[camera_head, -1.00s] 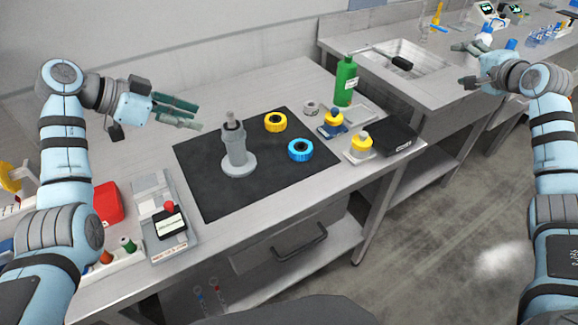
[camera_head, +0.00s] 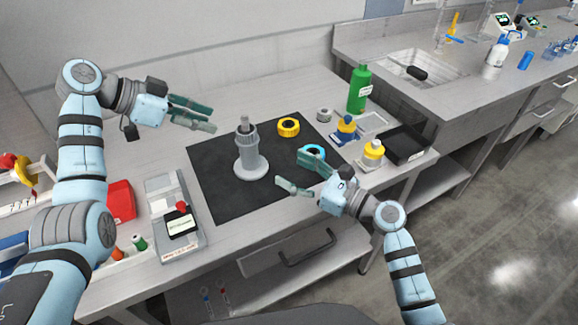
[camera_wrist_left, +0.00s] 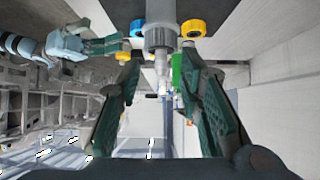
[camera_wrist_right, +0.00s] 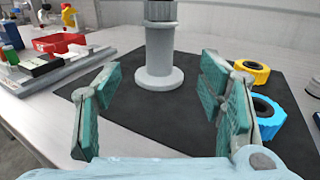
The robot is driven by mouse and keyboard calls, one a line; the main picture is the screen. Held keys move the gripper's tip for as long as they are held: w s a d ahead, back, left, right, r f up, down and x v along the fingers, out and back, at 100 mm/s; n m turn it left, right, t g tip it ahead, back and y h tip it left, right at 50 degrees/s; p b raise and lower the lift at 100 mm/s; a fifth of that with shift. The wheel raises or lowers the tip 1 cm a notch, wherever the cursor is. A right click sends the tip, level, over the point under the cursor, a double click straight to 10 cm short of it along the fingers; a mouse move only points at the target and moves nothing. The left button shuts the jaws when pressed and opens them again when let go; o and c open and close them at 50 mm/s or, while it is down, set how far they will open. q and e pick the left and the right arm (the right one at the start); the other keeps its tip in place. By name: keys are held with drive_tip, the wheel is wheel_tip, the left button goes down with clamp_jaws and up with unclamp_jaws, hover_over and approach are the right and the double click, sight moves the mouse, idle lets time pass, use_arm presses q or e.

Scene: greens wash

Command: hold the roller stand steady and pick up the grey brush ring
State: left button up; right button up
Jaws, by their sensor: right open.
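The grey roller stand (camera_head: 250,160) is upright on the black mat, its round base flat. It also shows in the right wrist view (camera_wrist_right: 160,55) and, upside down, in the left wrist view (camera_wrist_left: 161,38). A small grey ring (camera_head: 324,115), seemingly the brush ring, lies behind the yellow ring. I cannot tell whether the ridged collar on the stand is a separate piece. My left gripper (camera_head: 212,115) is open and empty, left of the stand's top and apart from it. My right gripper (camera_head: 294,170) is open and empty, right of the stand, partly hiding the blue ring.
A yellow ring (camera_head: 288,127) and a blue ring (camera_wrist_right: 268,117) lie on the black mat (camera_head: 225,195). A green bottle (camera_head: 359,90), a yellow-capped bottle (camera_head: 373,152) and a black box (camera_head: 405,144) stand to the right. A scale (camera_head: 172,215) and red box (camera_head: 120,202) are at left.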

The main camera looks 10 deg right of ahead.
sight(256, 152)
drive_tip(key=x, duration=1.4)
drive_tip(key=shift+f, duration=0.15)
drive_tip(key=shift+w+a, duration=0.15)
drive_tip(key=shift+w, duration=0.05)
drive_tip(key=shift+c, duration=0.4)
